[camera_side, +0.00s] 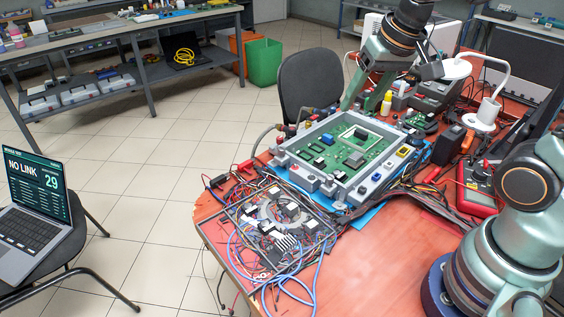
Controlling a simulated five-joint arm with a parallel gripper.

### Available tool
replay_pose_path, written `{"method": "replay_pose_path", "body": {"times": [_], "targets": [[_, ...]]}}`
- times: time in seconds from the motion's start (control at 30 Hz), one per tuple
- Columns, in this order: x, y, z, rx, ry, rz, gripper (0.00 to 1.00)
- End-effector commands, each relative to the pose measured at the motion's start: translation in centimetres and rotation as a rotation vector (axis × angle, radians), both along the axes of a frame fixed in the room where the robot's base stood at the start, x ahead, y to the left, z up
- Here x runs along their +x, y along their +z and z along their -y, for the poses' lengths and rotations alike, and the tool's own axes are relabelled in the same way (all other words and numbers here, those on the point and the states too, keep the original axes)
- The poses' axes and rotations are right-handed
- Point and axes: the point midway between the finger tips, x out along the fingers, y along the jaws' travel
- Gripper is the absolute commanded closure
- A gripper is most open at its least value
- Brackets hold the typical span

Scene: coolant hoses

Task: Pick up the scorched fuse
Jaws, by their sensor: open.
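My gripper (352,98) is at the upper middle, at the lower end of my arm, above the far edge of a green circuit board (335,165). Its jaws are open, and I see nothing between them, though the fingertips are small here. The board lies in a grey metal housing (310,182) on the red table. It carries several dark chips, a pale square frame around a black part (361,133), and small blue and white parts. I cannot make out which small part is the scorched fuse.
An open unit (275,222) with tangled wires and blue hoses (262,284) sits at the table's near left corner. Red-and-black meter (476,188), yellow bottle (386,103) and cables crowd the right and back. The red tabletop (375,265) is clear in front.

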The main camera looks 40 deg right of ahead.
Motion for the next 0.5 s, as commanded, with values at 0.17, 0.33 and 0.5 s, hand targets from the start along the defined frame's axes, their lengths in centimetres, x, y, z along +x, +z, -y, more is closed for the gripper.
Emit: {"method": "replay_pose_path", "body": {"times": [0.17, 0.33, 0.5], "targets": [[3.7, -1.3, 1.0, 0.087, -0.273, -0.100, 0.43], [7.2, -3.5, 2.1, 0.150, -0.545, -0.184, 0.43], [10.1, -6.7, 3.2, 0.191, -0.810, -0.260, 0.43]]}}
